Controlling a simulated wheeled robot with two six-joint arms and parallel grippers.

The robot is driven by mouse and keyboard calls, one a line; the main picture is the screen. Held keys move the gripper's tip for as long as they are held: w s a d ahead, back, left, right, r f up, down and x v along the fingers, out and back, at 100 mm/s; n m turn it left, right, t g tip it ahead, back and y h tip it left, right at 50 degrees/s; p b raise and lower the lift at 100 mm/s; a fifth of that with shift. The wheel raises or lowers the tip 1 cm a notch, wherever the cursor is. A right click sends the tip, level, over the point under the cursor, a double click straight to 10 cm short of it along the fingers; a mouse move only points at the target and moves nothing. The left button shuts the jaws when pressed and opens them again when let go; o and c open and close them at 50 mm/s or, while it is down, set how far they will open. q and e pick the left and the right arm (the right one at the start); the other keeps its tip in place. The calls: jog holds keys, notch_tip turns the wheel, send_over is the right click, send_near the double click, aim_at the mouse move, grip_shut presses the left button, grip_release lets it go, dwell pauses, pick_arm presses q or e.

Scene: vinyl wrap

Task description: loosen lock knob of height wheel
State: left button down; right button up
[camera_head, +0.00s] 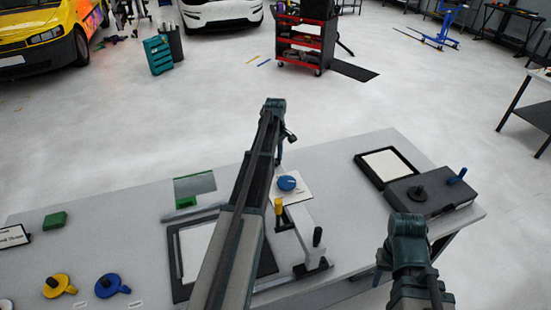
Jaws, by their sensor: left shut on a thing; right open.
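A fixture on the table (340,142) has a blue knob (287,183) on a pale plate. A small yellow-topped knob (278,202) stands in front of it, beside my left forearm, and a black lever (317,236) is at the front right. I cannot tell which is the lock knob or the height wheel. My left arm reaches up over the table and bends down behind the fixture. Its fingers are hidden or too small to make out, so what they hold does not show. My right gripper (381,265) is open and low at the table's front edge, apart from the fixture.
A dark box (437,207) with a black knob and blue handle sits at the right, next to a black-framed tray (366,154).

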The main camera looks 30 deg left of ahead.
aim_at(276, 161)
pick_arm(q)
jog(key=shift+c, duration=1.8)
grip_release()
jog(key=shift+r, duration=0.15)
notch_tip(276, 161, up, 14)
jog(key=p, duration=1.3)
jog(key=shift+f+p, duration=0.25)
jog(key=shift+p, duration=0.15)
